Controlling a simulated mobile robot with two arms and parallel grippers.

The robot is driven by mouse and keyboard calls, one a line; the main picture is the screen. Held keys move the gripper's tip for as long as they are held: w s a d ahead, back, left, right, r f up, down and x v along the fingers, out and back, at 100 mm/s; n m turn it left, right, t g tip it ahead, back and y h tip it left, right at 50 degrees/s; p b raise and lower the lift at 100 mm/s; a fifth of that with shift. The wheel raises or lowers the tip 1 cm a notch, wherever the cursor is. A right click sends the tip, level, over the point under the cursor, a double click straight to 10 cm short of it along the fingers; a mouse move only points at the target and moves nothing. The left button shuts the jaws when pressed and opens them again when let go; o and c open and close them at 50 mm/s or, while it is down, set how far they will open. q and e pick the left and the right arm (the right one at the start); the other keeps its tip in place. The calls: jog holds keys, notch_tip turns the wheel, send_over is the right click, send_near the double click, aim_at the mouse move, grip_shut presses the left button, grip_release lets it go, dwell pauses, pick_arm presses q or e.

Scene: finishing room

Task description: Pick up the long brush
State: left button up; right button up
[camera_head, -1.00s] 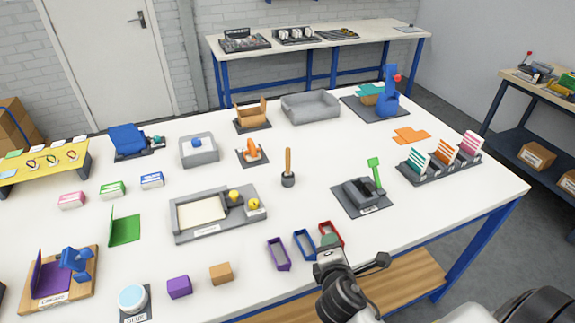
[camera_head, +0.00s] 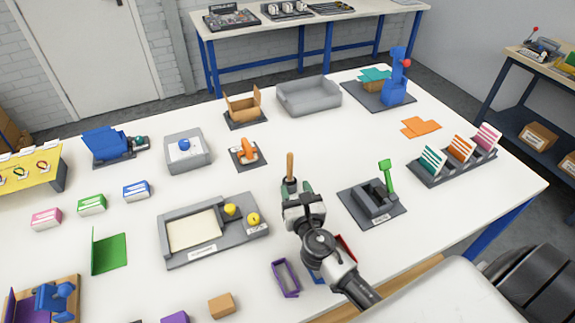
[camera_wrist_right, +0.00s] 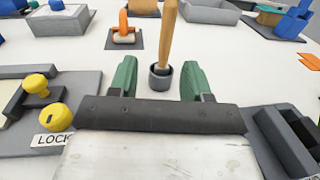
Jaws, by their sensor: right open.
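The long brush (camera_head: 290,167) stands upright with a plain wooden handle, its lower end in a small dark grey cup (camera_wrist_right: 159,77). Its handle also shows in the right wrist view (camera_wrist_right: 168,35), where the top is cut off. My right gripper (camera_head: 297,188) is open, with its green fingertips just in front of the cup. In the right wrist view the brush and cup stand between and beyond the two fingers (camera_wrist_right: 160,82), apart from them. The bristles are not visible. My left gripper is not in view.
A grey tray with yellow knobs (camera_head: 164,238) lies left of my right gripper. A dark device with a green lever (camera_head: 387,180) stands to its right. An orange clamp-like piece (camera_head: 245,151) is behind the brush. A purple frame (camera_head: 286,279) lies near the front edge.

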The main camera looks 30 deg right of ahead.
aim_at(291, 170)
jog(key=shift+x, duration=1.2)
jog(key=shift+w+d+r, duration=0.1)
jog(key=shift+w, duration=0.25)
jog(key=shift+w+d, duration=0.15)
jog(key=shift+w, duration=0.15)
jog(key=x, duration=0.4)
jog(key=shift+d+f, duration=0.3)
jog(key=shift+d, duration=0.05)
jog(key=shift+w, duration=0.45)
jog(key=shift+s, duration=0.1)
jog(key=shift+c, duration=1.5)
grip_shut()
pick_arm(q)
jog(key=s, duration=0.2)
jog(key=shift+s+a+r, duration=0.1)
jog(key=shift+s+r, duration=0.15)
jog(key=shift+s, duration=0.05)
